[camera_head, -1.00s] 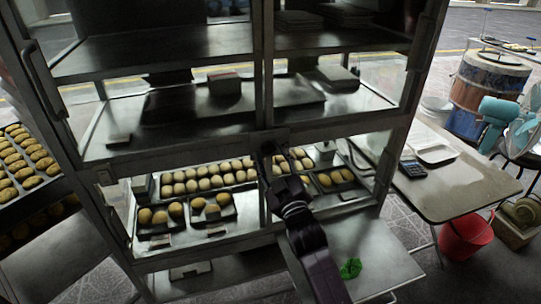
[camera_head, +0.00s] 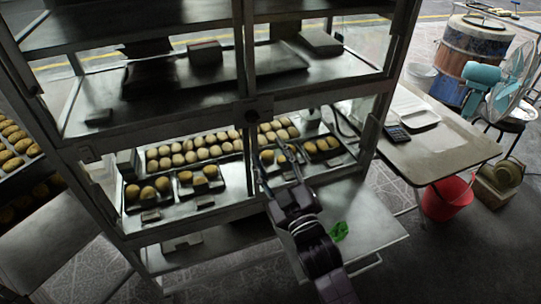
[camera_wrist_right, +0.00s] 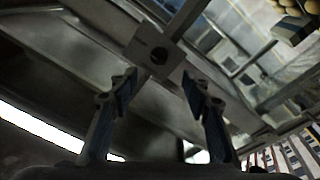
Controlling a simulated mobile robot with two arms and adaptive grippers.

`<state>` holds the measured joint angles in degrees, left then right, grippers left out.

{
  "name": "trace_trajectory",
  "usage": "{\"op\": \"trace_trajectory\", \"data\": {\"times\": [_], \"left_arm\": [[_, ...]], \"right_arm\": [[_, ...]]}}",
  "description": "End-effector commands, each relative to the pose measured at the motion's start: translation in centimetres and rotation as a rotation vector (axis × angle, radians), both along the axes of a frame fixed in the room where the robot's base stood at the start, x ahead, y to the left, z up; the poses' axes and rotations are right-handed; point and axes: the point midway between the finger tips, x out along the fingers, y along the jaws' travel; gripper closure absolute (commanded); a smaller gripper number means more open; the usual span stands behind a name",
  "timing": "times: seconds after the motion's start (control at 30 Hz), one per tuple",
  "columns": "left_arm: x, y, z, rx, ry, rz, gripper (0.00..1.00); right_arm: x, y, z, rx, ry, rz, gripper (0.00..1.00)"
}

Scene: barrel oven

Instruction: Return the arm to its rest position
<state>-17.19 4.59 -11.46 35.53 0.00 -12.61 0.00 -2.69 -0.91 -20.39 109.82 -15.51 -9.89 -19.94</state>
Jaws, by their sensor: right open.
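My right gripper (camera_head: 277,168) is in front of the middle of the glass cabinet, at the height of the shelf with the bread trays. Its arm comes up from the bottom of the head view. In the right wrist view its two fingers (camera_wrist_right: 158,90) stand apart with nothing between them. Beyond them are the cabinet's metal frame and a square plate with a round hole (camera_wrist_right: 157,52). My left gripper is not in view.
The cabinet holds trays of round buns (camera_head: 195,150). A metal surface with a crumpled green item (camera_head: 340,231) lies right of my arm. A side table (camera_head: 440,150), red bucket (camera_head: 448,198) and blue fan (camera_head: 483,75) are at the right. Another bun tray (camera_head: 15,150) is at the left.

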Motion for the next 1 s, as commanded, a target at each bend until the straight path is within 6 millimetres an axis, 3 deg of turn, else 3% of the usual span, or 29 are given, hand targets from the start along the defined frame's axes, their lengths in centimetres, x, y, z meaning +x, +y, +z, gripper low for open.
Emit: {"op": "trace_trajectory", "data": {"times": [0.4,0.47,0.57,0.67,0.77,0.9,1.0], "left_arm": [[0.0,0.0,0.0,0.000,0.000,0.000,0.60],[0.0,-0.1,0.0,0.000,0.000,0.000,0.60],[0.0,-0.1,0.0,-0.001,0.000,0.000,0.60],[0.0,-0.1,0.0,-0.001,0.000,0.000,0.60],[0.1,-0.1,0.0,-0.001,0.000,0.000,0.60],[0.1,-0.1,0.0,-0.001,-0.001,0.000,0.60],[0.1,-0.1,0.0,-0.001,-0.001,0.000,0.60]], "right_arm": [[0.0,-0.1,-0.1,0.000,0.004,-0.001,0.56],[-0.1,-0.5,-0.7,0.004,0.028,-0.008,0.56],[-0.9,-2.1,-3.1,0.019,0.131,-0.039,0.56],[-2.8,-4.9,-7.4,0.051,0.314,-0.092,0.56],[-6.4,-8.0,-12.2,0.088,0.537,-0.159,0.56],[-12.9,-11.6,-17.6,0.133,0.830,-0.251,0.56],[-17.4,-13.3,-19.9,0.153,0.994,-0.306,0.56]]}}
